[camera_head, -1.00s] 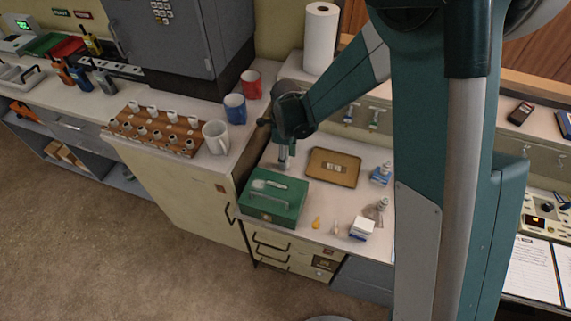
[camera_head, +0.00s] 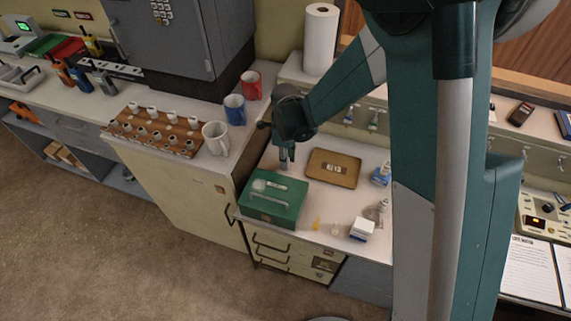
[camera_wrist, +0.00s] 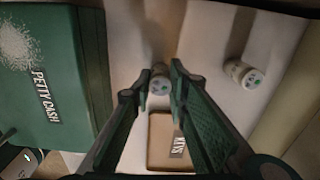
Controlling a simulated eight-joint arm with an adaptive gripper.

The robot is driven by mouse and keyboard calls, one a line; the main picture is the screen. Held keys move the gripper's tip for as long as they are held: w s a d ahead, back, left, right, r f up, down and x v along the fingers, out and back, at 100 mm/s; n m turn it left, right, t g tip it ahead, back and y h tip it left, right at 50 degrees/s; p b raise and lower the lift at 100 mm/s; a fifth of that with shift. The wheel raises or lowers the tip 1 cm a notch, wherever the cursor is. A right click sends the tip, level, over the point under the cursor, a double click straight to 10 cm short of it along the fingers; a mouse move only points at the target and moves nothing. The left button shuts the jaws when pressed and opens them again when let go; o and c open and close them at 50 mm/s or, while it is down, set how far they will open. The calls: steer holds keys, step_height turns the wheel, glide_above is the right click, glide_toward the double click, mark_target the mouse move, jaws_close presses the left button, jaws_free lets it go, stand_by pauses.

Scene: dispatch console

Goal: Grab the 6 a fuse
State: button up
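Two small pale cylinders with greenish end marks show in the wrist view; they look like fuses, but I cannot read a rating. One cylinder (camera_wrist: 160,82) lies in line with the gap between my fingertips. The other cylinder (camera_wrist: 243,74) lies to the right, outside the right finger. My gripper (camera_wrist: 160,88) is open, pointing down, with a finger on each side of the first cylinder; I cannot tell whether they touch it. In the head view my gripper (camera_head: 284,163) is low over the counter behind the green box, and neither cylinder can be made out there.
The green petty cash box (camera_wrist: 45,80) stands close left of my gripper; it also shows in the head view (camera_head: 272,203). A brown keys tray (camera_head: 349,180) lies to the right. A rack (camera_head: 128,137) of several pale cylinders and some mugs stand on the higher counter at left.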

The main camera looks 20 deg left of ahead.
steer(key=shift+r, duration=0.1)
steer(key=shift+r+p, duration=0.8)
steer(key=shift+r, duration=4.1)
